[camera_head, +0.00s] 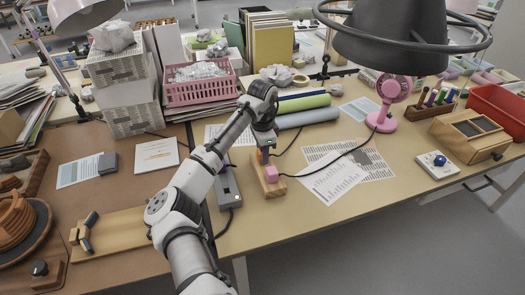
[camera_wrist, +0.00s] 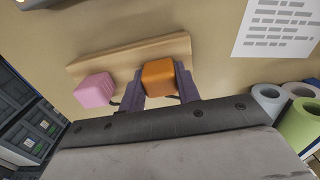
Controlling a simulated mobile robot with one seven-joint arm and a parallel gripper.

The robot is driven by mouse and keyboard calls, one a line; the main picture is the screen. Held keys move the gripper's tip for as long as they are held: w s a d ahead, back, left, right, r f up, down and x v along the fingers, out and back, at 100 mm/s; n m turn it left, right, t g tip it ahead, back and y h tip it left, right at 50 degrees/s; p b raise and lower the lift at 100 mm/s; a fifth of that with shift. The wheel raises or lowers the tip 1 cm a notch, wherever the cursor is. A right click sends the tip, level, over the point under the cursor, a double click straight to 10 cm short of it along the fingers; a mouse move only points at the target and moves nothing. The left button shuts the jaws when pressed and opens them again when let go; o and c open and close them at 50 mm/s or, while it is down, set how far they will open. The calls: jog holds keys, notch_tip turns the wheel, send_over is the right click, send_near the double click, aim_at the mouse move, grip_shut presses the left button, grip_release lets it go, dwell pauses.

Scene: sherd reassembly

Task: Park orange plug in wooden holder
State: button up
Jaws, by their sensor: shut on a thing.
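The orange plug (camera_wrist: 159,76) is between the two fingers of my gripper (camera_wrist: 160,84), which is shut on it. In the head view my gripper (camera_head: 263,152) points down at the far end of the wooden holder (camera_head: 272,190). In the wrist view the orange plug overlaps the near edge of the wooden holder (camera_wrist: 120,61); whether it is seated or just above, I cannot tell. A pink plug (camera_head: 271,172) is at the holder's nearer end in the head view; it also shows in the wrist view (camera_wrist: 97,90), left of and apart from the orange plug.
A grey power strip (camera_head: 229,187) lies left of the holder. A black cable runs from the pink fan (camera_head: 387,100) toward the pink plug. Printed sheets (camera_head: 333,178) lie to the right, and rolled tubes (camera_head: 306,118) lie behind. The table front is fairly clear.

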jog(key=o, duration=1.5)
jog(key=shift+c, duration=0.2)
jog(key=shift+r+p, duration=3.5)
jog(key=shift+r, duration=0.5)
